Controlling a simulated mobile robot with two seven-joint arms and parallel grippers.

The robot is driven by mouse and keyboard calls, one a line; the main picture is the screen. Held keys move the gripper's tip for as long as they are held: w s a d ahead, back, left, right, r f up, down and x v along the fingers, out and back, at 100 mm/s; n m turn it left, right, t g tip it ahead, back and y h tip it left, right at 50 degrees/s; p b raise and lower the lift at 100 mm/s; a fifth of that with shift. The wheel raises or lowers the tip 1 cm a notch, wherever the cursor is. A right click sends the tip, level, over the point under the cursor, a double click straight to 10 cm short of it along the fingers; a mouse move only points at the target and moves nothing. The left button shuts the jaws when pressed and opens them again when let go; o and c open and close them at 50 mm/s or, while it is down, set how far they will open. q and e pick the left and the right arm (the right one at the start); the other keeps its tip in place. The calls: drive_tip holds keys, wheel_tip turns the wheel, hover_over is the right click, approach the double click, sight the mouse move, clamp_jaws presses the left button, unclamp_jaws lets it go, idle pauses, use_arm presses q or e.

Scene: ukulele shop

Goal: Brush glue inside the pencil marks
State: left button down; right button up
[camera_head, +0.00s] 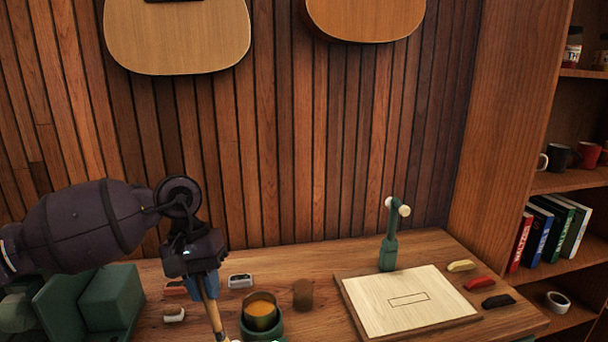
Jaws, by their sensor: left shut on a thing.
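My left gripper (204,272) hangs over the left part of the bench, shut on a brush (213,312) with a wooden handle. The brush slants down to the bottom edge, where its lower end is hard to make out. A green glue pot (248,331) with amber glue (260,310) stands just right of the brush. A pale wood panel (380,317) lies on a darker board at the right, with a pencilled rectangle (408,299) on it. The inside of the rectangle looks bare. My right gripper is out of view.
A green bottle-like stand (388,252) with white knobs is behind the panel. A brown cylinder (303,294) stands between pot and panel. Yellow (461,266), red (479,283) and black (498,301) pieces lie right of the panel. A green block (112,298) is at left.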

use_arm(q)
drive_tip(key=s+a+f, duration=0.2)
drive_tip(key=f, duration=0.3)
drive_tip(key=s+a+f, duration=0.1)
drive_tip(key=s+f, duration=0.1)
drive_tip(key=f, duration=0.3)
drive_tip(key=shift+a+f, duration=0.15)
drive_tip(key=shift+a, duration=0.2)
